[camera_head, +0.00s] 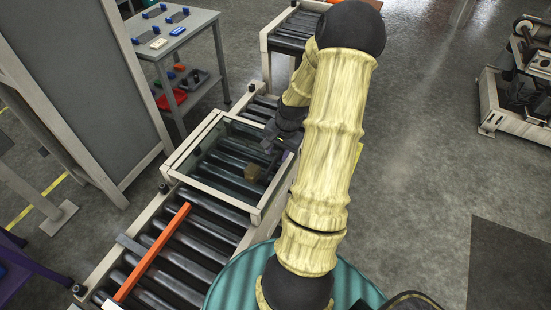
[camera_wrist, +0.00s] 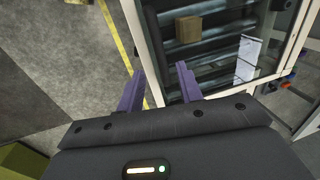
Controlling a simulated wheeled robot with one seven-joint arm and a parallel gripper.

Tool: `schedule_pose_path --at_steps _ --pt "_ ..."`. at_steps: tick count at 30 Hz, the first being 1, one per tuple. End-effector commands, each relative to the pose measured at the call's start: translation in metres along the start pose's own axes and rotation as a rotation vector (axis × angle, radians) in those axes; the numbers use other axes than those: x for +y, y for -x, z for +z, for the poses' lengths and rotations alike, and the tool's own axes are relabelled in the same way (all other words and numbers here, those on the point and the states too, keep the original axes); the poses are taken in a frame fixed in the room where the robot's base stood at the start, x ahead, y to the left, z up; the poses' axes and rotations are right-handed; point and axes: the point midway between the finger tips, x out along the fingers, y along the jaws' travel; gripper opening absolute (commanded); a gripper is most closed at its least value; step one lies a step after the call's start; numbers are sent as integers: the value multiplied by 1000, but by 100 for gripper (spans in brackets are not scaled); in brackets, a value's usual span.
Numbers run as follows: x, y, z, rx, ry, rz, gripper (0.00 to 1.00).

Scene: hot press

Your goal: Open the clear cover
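The clear cover (camera_head: 211,194), a see-through pane in a pale frame, lies flat and looks closed over the roller conveyor in the head view. A small brown block (camera_head: 252,172) shows through it. In the wrist view the cover's pale frame edge (camera_wrist: 138,38) runs just beyond my fingers, with the brown block (camera_wrist: 189,29) behind the pane. My gripper (camera_wrist: 160,78) has its two purple fingers apart with nothing held between them. It is at the cover's right side; contact cannot be told. In the head view my gripper (camera_head: 273,140) is small and partly hidden by my arm.
Black rollers (camera_head: 208,234) continue in front of the cover, with an orange bar (camera_head: 152,252) across them. A grey panel (camera_head: 75,75) stands at left. A table (camera_head: 170,42) with small parts is behind.

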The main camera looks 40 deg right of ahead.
Motion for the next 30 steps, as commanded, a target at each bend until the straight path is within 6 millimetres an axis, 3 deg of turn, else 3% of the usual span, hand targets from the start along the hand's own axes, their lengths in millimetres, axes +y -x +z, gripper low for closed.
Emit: schedule_pose_path --at_steps 9,20,26,30 --pt "0 -43 0 0 -1 1 36" --pt "1 -48 -1 2 -3 1 36" --pt "2 -48 -1 2 -3 1 0" --pt "0 -48 3 1 -1 2 0"
